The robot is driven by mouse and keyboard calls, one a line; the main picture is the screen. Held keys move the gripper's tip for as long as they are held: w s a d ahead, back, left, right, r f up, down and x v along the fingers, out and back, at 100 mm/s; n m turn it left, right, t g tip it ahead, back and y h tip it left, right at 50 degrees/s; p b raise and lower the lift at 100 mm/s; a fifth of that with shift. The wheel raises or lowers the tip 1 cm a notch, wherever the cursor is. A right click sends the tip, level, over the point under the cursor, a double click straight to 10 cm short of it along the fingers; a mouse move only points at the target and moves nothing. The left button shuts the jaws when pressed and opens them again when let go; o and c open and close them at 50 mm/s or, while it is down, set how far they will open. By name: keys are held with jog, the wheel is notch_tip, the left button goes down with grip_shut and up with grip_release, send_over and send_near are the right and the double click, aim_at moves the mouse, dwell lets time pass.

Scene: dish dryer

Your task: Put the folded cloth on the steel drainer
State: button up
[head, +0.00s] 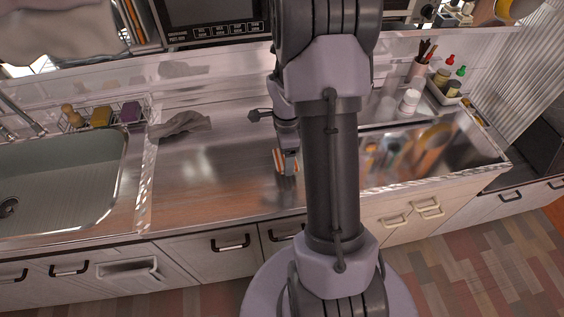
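A small folded cloth with orange, white and dark stripes (278,161) is at the middle of the steel counter, at the tip of my gripper (288,165). My gripper points down and partly covers the cloth. The view is too small to tell whether its fingers are closed on the cloth, or whether the cloth touches the steel. A broad bare steel surface, seemingly the steel drainer (205,185), lies right of the sink and under the gripper. My arm hides its right part.
A sink (62,190) is at left, with a wire rack (102,118) of sponges and a brush behind it. A crumpled grey cloth (182,123) lies at the drainer's back left. At right are a white jar (409,101), a utensil cup (419,68) and bottles (448,76).

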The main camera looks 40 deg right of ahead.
aim_at(283, 161)
jog(key=shift+w+a+f+b, duration=0.1)
jog(key=shift+w+f+b, duration=0.15)
jog(key=shift+f, duration=0.35)
jog(key=shift+w+d+f+b, duration=0.1)
jog(key=shift+f+b, duration=0.3)
jog(key=shift+f, duration=0.2)
jog(key=shift+w+a+f+b, duration=0.1)
jog(key=shift+w+f+b, duration=0.15)
jog(key=shift+f, duration=0.35)
jog(key=shift+f, duration=0.2)
jog(key=o, duration=1.3)
jog(key=shift+r, duration=0.1)
